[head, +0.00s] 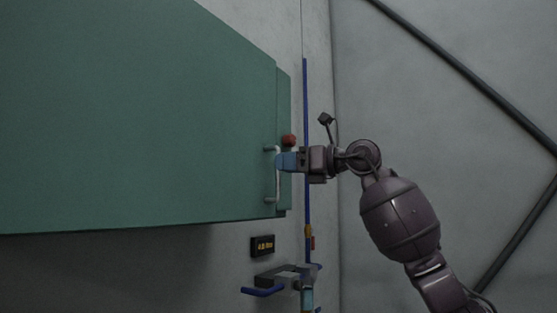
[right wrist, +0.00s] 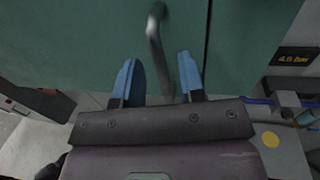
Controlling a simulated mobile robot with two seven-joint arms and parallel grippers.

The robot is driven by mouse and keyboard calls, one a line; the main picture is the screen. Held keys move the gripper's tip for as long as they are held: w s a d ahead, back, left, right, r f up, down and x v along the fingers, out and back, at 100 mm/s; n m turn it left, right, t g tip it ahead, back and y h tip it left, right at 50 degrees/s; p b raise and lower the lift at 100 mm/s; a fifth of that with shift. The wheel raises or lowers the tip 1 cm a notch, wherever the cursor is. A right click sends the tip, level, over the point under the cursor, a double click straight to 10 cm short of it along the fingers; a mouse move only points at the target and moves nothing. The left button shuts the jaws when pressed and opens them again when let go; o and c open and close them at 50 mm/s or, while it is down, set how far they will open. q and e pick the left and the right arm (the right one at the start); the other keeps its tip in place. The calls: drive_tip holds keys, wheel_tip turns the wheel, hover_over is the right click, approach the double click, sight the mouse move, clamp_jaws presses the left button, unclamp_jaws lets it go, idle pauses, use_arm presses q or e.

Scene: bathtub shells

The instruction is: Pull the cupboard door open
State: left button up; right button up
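The green cupboard door (head: 150,120) fills the left of the head view, and its green face also shows in the right wrist view (right wrist: 70,45). A pale bar handle (head: 277,185) stands near the door's right edge; in the right wrist view the handle (right wrist: 155,38) runs down between my fingers. My right gripper (head: 284,162) is at the handle. In the right wrist view its two blue fingers (right wrist: 157,78) are apart, one on each side of the bar, with gaps visible. I cannot tell whether the door is slightly ajar. My left gripper is not in view.
A red knob (head: 289,140) sits just beyond the handle. A blue pipe (head: 306,150) runs down the wall behind my right gripper. Below are a small dark display (head: 262,246) and a fitting with a blue lever (head: 262,291). A dark diagonal bar (head: 460,70) crosses the right wall.

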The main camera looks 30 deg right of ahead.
drive_tip(key=shift+x, duration=1.25)
clamp_jaws()
